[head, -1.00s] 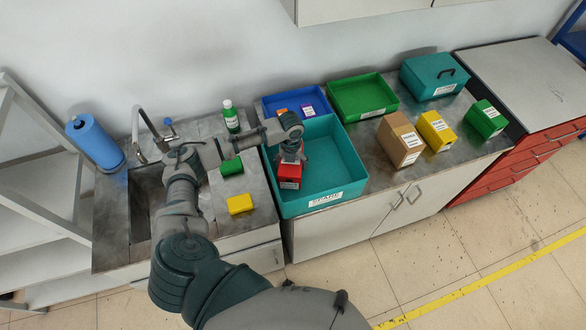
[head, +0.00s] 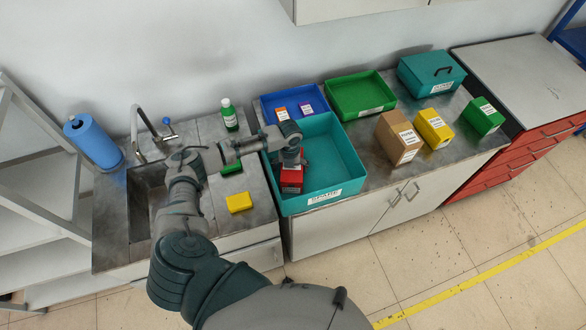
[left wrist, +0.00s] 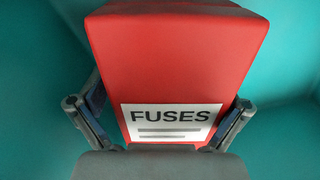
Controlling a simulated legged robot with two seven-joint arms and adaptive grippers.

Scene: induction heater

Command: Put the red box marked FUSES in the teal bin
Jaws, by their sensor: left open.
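The red box marked FUSES (head: 291,179) is inside the teal bin (head: 340,160), near its left side. It fills the middle of the left wrist view (left wrist: 175,60), label facing the camera, with teal surface around it. My left gripper (head: 293,160) is down in the bin at the box. Its fingers are open, one on either side of the box in the left wrist view. Whether the box rests fully on the bin floor is hidden by the gripper and bin wall. My right gripper is not in view.
A blue bin (head: 285,103) with small boxes and a green bin (head: 365,95) stand behind. Brown (head: 398,140), yellow (head: 435,129) and green boxes (head: 484,117) stand to the right. A yellow block (head: 239,202) lies left of the teal bin, near the sink.

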